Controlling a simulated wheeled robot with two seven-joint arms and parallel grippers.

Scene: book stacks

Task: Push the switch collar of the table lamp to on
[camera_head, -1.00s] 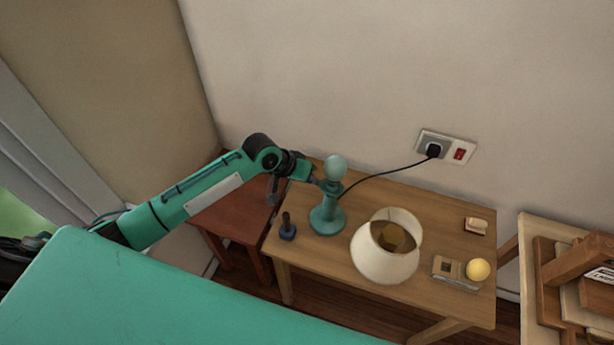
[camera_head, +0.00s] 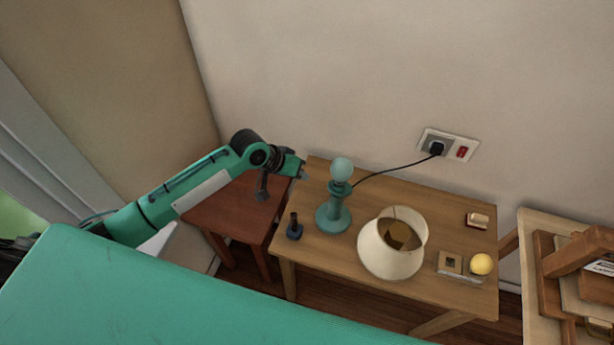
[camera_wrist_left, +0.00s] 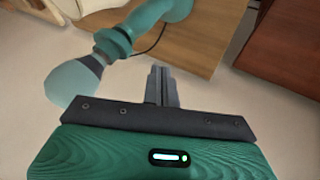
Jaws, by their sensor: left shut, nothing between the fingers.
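The teal table lamp (camera_head: 334,212) stands upright on the wooden table with a pale bulb (camera_head: 342,169) on top and no shade on it. Its collar (camera_head: 340,188) is the ring just below the bulb. A black cord runs from it to the wall outlet. My left gripper (camera_head: 302,172) is shut and empty, to the left of the bulb and apart from it. In the left wrist view the shut fingers (camera_wrist_left: 161,86) show beside the lamp (camera_wrist_left: 140,25), with its bulb (camera_wrist_left: 72,82) at the left. My right gripper is not in view.
The cream lampshade (camera_head: 393,243) rests on the table (camera_head: 445,210) right of the lamp. A small dark object (camera_head: 294,228) stands at the table's left front. A yellow ball (camera_head: 481,264) lies at the right. A wall outlet (camera_head: 448,146) with a red switch is behind. A reddish table (camera_head: 235,213) adjoins at left.

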